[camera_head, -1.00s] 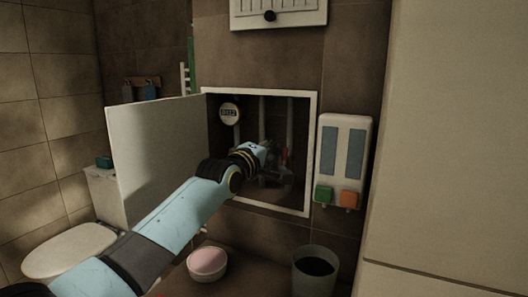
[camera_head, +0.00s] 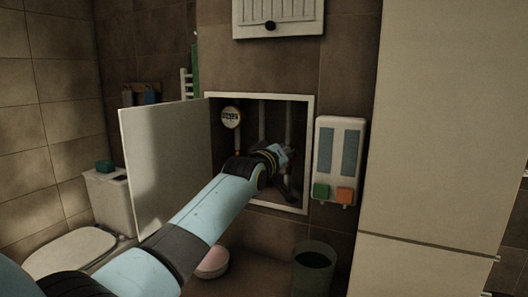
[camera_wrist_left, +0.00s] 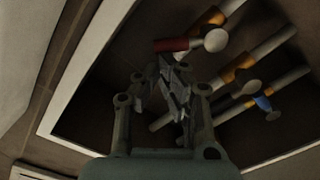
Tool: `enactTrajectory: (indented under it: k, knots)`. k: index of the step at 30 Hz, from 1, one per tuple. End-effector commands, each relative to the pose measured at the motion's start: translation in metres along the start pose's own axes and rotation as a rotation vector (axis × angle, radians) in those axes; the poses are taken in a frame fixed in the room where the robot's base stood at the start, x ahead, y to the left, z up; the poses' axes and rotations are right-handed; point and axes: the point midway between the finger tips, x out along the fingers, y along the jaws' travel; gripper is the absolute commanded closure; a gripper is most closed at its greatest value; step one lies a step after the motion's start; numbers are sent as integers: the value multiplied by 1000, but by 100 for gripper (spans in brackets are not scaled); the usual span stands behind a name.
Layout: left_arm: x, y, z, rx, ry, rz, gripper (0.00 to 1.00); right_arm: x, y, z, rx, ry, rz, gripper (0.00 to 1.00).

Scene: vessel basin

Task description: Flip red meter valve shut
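The red meter valve handle (camera_wrist_left: 171,45) shows in the left wrist view, lying sideways across the niche beside a pale round part (camera_wrist_left: 215,40) on a pipe. My left gripper (camera_wrist_left: 166,72) is in front of it; its fingers look drawn together with nothing visible between them. The handle is just past the fingertips; whether they touch cannot be told. In the head view my left gripper (camera_head: 284,158) is inside the open wall niche (camera_head: 309,150) and hides most of the valves. A round white meter (camera_head: 231,117) hangs at the niche's left. My right gripper is not in view.
A blue-handled valve (camera_wrist_left: 262,103) and pipes with brass fittings sit near the red one. The open niche door (camera_head: 165,160) stands left of my arm. A dispenser (camera_head: 339,160) is right of the niche; a bin (camera_head: 313,270) and a pink-topped bowl (camera_head: 213,263) stand below.

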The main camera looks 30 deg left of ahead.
Motion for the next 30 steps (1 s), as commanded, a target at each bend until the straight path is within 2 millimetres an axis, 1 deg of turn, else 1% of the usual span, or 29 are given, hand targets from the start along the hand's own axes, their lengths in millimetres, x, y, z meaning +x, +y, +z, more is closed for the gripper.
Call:
enactTrajectory:
  k: [13,30]
  knots:
    - [0,4,11,214,0,-10,100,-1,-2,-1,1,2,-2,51]
    - [0,3,22,208,0,-10,100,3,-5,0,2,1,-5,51]
